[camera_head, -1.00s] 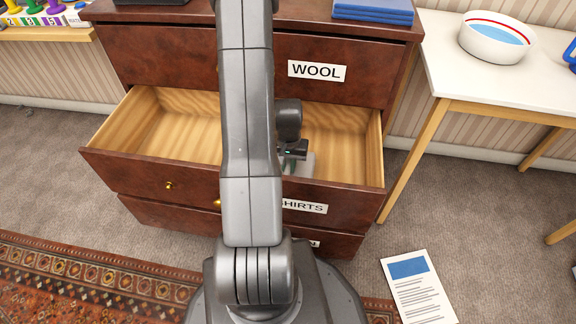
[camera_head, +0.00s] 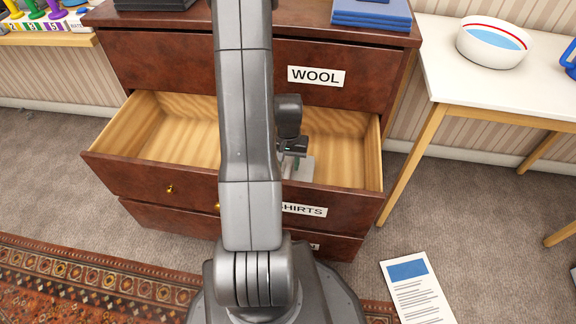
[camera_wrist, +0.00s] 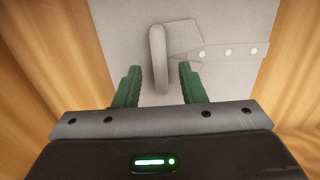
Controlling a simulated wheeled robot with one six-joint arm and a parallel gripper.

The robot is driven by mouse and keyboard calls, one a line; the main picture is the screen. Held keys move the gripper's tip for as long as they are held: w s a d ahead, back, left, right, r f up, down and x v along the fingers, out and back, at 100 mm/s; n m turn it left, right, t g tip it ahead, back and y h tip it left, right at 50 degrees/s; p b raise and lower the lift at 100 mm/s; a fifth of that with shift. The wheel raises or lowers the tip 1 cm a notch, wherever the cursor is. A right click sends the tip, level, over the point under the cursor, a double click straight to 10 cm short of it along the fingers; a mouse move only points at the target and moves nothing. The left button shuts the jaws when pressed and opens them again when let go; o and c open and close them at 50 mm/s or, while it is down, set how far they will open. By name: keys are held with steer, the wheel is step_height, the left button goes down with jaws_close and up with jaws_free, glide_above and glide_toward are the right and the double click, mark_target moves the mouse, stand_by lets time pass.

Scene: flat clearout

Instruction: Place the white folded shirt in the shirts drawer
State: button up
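The white folded shirt (camera_wrist: 225,75) lies flat on the wooden floor of the open shirts drawer (camera_head: 150,180), with its collar loop and button strip facing up in the wrist view. In the head view only a pale part of the shirt (camera_head: 304,168) shows beside my gripper (camera_head: 292,158). In the wrist view my gripper (camera_wrist: 159,70) is over the shirt, its green fingers apart on either side of the raised collar loop, with gaps visible between loop and fingers. My arm hides the middle of the drawer.
The closed WOOL drawer (camera_head: 350,97) is above, and another drawer (camera_head: 160,217) is below. Blue folders (camera_head: 372,12) lie on the dresser top. A white table (camera_head: 470,85) with a bowl (camera_head: 494,45) stands at right. A printed sheet (camera_head: 415,290) lies on the carpet.

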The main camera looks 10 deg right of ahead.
step_height(320, 180, up, 9)
steer(key=p, duration=0.2)
stand_by(1.3)
